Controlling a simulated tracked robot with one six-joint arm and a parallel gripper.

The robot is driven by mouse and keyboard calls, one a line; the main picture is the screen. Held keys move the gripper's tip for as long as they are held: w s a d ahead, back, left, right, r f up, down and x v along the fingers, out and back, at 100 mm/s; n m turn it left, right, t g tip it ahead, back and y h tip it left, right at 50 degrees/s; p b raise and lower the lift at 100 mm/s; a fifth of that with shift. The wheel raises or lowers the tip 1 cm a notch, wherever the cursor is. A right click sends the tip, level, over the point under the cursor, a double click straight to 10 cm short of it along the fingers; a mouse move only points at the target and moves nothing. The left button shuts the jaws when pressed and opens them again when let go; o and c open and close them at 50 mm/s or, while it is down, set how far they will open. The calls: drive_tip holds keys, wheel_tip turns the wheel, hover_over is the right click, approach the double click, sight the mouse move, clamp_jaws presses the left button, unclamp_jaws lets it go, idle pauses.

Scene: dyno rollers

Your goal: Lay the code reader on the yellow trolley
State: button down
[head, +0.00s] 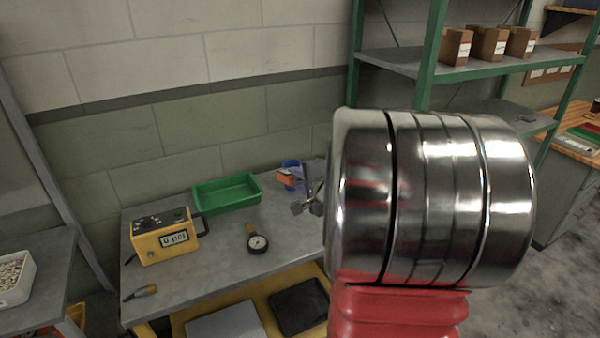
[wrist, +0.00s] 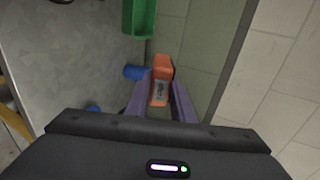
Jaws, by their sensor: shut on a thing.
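The code reader appears to be the orange device with a small grey face in the wrist view (wrist: 160,82); its orange end also shows in the head view (head: 285,176). My gripper (wrist: 160,92) is shut on it, with one finger on each side. In the head view my gripper (head: 299,182) is partly hidden behind my large metal arm link, above the back right of the grey bench. A yellow surface (head: 180,322) shows low in front of the bench; it may be the yellow trolley, and I cannot tell its full shape.
The grey bench (head: 215,262) holds a yellow meter (head: 160,238), a green bin (head: 227,193), a dial gauge (head: 257,242) and a small hand tool (head: 141,292). A blue cylindrical thing (head: 290,165) is close by my gripper. A grey panel (head: 225,322) and a black tray (head: 299,306) occupy the yellow surface.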

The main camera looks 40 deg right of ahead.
drive_tip(key=shift+f, duration=8.3)
drive_tip(key=c, duration=1.5)
unclamp_jaws()
drive_tip(key=shift+o, duration=0.2)
